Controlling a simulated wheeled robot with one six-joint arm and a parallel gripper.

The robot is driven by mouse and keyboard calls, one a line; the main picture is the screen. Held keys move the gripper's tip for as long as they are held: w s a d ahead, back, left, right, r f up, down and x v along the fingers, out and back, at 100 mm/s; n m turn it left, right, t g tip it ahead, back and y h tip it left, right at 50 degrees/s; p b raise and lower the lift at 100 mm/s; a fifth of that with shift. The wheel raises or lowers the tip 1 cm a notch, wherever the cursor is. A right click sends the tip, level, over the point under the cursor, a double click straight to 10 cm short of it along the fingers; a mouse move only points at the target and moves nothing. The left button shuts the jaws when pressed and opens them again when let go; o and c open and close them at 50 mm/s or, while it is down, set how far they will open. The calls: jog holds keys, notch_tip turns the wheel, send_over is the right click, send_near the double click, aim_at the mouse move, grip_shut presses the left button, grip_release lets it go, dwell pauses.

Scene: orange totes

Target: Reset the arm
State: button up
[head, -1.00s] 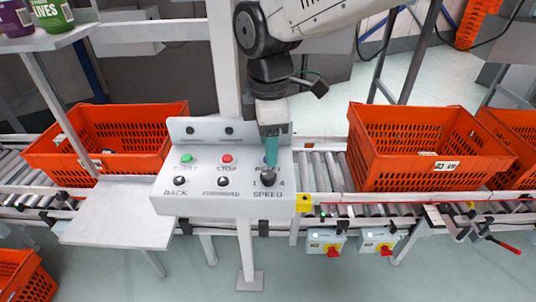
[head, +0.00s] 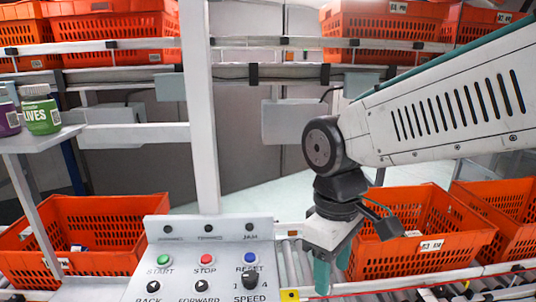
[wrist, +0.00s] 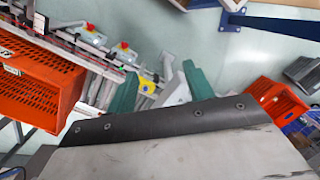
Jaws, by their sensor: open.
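My gripper (head: 322,278) hangs from my arm at the right of the control panel (head: 165,236) in the head view, its teal fingers pointing down. It is beside the panel and holds nothing that I can see. In the wrist view the two teal fingers of my gripper (wrist: 158,92) stand apart, with the conveyor and floor beyond them. The panel has a green START button, a red STOP button, a blue RESET button and black knobs below them.
An orange tote (head: 408,258) stands on the conveyor right of my gripper. Another tote (head: 110,215) is at the left. Jars (head: 40,112) stand on a shelf at the far left. More totes (head: 120,50) fill the upper rack. A white post (head: 200,110) rises behind the panel.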

jog(key=s+d+m+t, duration=0.1)
jog(key=s+d+m, duration=0.3)
jog(key=d, duration=0.4)
jog(key=s+d+r+m+t, duration=0.1)
jog(key=s+d+m, duration=0.4)
jog(key=d, duration=0.3)
jog(key=shift+s+r+m+y, duration=0.3)
jog(key=shift+s, duration=0.15)
jog(key=shift+d, duration=0.1)
